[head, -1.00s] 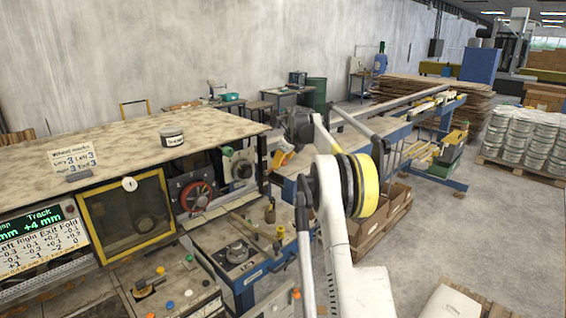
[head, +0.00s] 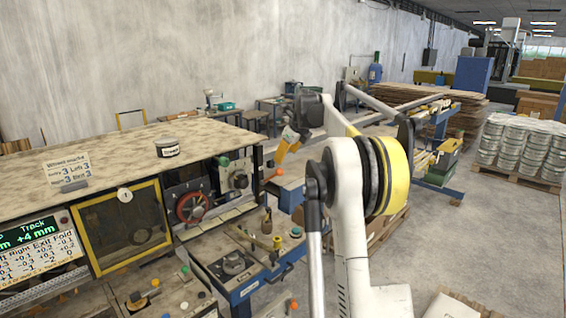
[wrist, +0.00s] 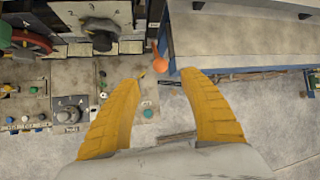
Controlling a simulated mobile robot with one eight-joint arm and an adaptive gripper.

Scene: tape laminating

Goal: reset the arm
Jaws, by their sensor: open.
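My arm stands at the centre right of the head view, its elbow with a yellow ring. My gripper (head: 289,146) hangs from the far end of the arm, beside the right end of the machine's top board. In the wrist view its two yellow fingers (wrist: 158,79) are spread apart with nothing between them. Below them lie the machine's control deck on the left and bare floor on the right. An orange knob (wrist: 163,57) shows beyond the fingertips; it also shows in the head view (head: 277,173).
A dark tin (head: 167,147) and a sign card (head: 68,170) stand on the top board (head: 110,145). A red handwheel (head: 193,207) sits below. A blue-framed conveyor (head: 442,125) runs behind my arm. Drums (head: 522,150) stand on a pallet at right, with open floor before them.

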